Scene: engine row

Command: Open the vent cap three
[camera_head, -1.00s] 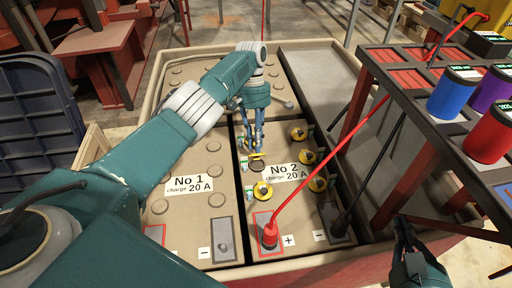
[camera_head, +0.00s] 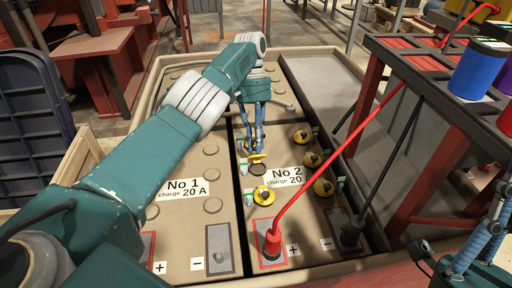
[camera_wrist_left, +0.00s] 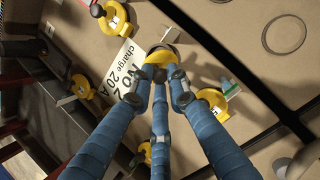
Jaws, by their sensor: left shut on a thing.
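My left gripper (camera_head: 257,150) points down over the battery labelled No 2 (camera_head: 285,205). It is shut on a yellow vent cap (camera_head: 257,158), which also shows between the fingertips in the left wrist view (camera_wrist_left: 160,60). A dark round spot (camera_head: 257,170) shows just in front of this cap. I cannot tell how far the cap is off the battery top. Other yellow caps sit at the near left (camera_head: 263,195), near right (camera_head: 323,187), middle right (camera_head: 312,159) and far right (camera_head: 302,136). My right gripper (camera_head: 490,230) is at the right edge, clear of the battery.
A red cable clamp (camera_head: 271,243) and a black one (camera_head: 350,235) stand on the near terminals, their cables rising right. The No 1 battery (camera_head: 185,210) lies left. A red-framed rack (camera_head: 430,100) with coloured cans (camera_head: 474,75) stands right.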

